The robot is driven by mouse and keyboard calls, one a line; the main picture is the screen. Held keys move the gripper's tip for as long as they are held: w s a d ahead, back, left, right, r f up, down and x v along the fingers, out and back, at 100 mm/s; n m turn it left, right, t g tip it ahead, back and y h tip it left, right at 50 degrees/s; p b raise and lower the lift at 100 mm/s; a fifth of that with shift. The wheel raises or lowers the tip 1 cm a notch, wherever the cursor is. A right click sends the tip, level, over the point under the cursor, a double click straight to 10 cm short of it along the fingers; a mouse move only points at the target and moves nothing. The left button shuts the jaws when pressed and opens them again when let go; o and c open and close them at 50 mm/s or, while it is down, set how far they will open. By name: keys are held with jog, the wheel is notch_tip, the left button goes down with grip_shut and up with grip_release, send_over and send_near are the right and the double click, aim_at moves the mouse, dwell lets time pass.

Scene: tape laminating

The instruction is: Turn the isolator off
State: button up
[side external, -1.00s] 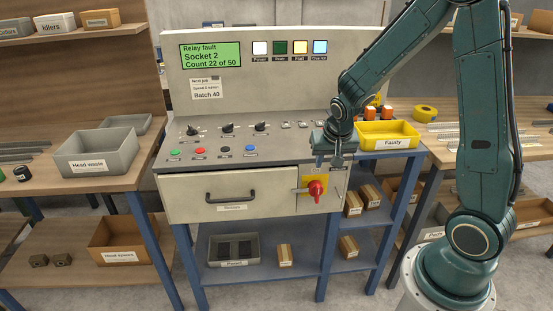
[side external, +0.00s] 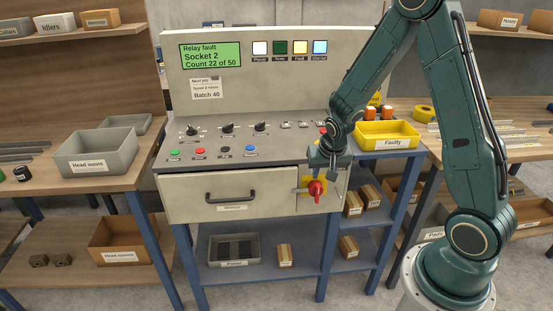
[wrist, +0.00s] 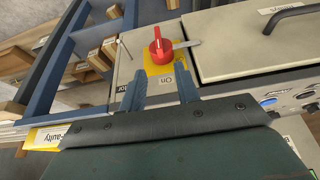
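The isolator is a red rotary handle (side external: 316,188) on a yellow plate (wrist: 171,66) on the cabinet front, right of the drawer. In the wrist view the red handle (wrist: 159,45) stands ahead of my fingertips, with "On" readable on the plate. A grey metal piece (wrist: 187,43) sticks out sideways beside the handle. My gripper (wrist: 160,85) is open, its two blue-grey fingers apart with nothing between them. In the side view my gripper (side external: 325,172) hangs just above the isolator, apart from the handle and partly hiding the plate.
The drawer (side external: 235,197) with a black handle is left of the isolator. Above are the sloped panel's knobs (side external: 227,128) and buttons. A yellow "Faulty" bin (side external: 388,135) stands right of my wrist. The display (side external: 210,55) reads "Relay fault, Socket 2". Space before the cabinet is clear.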

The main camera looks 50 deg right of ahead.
aim_at(318, 186)
jog(key=shift+x, duration=3.9)
jog(key=shift+c, duration=0.4)
grip_shut()
